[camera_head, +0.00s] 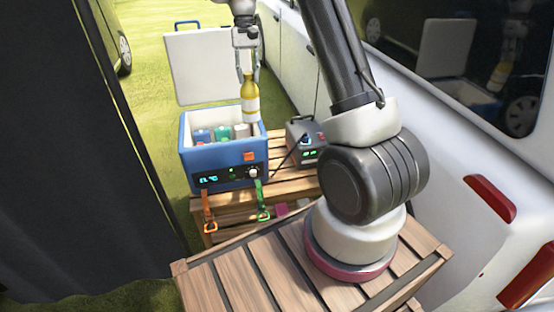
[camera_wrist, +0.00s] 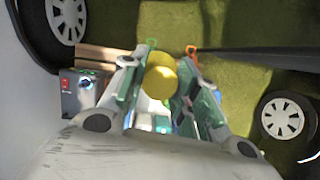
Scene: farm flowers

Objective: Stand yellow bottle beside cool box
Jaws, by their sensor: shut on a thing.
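The yellow bottle (camera_head: 250,99) has a pale label and hangs upright in my gripper (camera_head: 248,74), which is shut on its upper part. The bottle is above the right part of the blue cool box (camera_head: 222,158), with its lower end near the box's rim. The cool box is open, its white lid (camera_head: 205,66) raised at the back. In the wrist view the round yellow top of the bottle (camera_wrist: 160,80) shows between the fingers of my gripper (camera_wrist: 158,88). The bottle's base is hidden there.
Several cans or containers (camera_head: 222,133) are inside the cool box. A grey power unit (camera_head: 303,140) with a cable stands to its right on the slatted wooden table (camera_head: 290,181). Orange (camera_head: 209,212) and green (camera_head: 262,203) straps hang in front. The white vehicle (camera_head: 290,60) borders the right side.

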